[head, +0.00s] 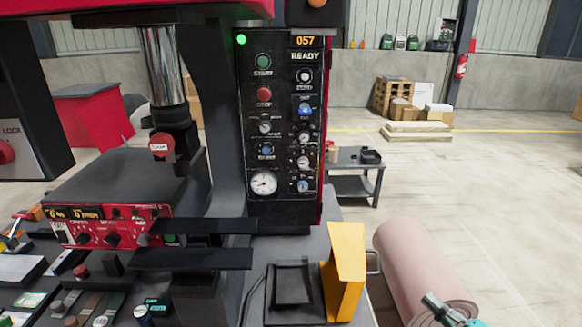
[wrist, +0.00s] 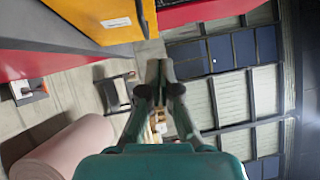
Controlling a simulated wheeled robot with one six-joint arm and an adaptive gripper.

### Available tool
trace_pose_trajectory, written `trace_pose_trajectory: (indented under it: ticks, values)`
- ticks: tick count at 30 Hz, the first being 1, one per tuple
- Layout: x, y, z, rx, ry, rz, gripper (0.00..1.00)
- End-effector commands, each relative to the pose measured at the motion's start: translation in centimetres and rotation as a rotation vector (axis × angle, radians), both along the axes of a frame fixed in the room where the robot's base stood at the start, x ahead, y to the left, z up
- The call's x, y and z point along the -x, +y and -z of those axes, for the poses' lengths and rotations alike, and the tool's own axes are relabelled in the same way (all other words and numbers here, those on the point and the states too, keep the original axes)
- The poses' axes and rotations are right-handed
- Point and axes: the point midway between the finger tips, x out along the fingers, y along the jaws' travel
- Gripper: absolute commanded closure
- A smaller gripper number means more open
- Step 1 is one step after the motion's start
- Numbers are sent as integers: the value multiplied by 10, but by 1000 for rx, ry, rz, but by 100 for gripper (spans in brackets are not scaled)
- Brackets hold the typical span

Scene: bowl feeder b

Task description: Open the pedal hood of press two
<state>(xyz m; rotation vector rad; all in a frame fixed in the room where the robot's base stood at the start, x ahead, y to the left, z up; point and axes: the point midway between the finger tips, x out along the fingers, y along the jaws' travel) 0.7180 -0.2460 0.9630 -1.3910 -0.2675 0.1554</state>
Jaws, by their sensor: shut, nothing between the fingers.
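The yellow pedal hood (head: 345,272) stands upright at the right side of the black pedal (head: 292,284) in the head view. The pedal's top shows uncovered. In the wrist view a yellow panel with a white label (wrist: 92,14) fills the upper left, close by; it looks like the hood. My gripper (wrist: 159,72) is shut and empty, its fingertips together in the wrist view, below and right of that panel. In the head view only a teal part of my arm's end shows at the bottom right, right of the hood and apart from it.
The press's control panel (head: 279,120) reads 057 READY with a green lamp. A pink roll (head: 420,262) lies just right of the hood. A black two-bar part (head: 195,258) is left of the pedal. A small dark cart (head: 352,178) stands behind; the floor farther right is open.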

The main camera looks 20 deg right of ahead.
Motion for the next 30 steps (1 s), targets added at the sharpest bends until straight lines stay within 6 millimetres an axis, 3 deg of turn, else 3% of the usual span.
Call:
trace_pose_trajectory:
  ticks: [5, 9, 14, 18, 22, 30]
  values:
    - [-3, 19, 22, 12, 41, 31, 100]
    - [-2, 54, 65, 66, 123, 98, 100]
    - [16, 97, 114, 183, 232, 174, 100]
    - [44, 130, 147, 324, 315, 219, 100]
    - [77, 156, 167, 478, 374, 244, 100]
    - [156, 194, 177, 866, 422, 239, 100]
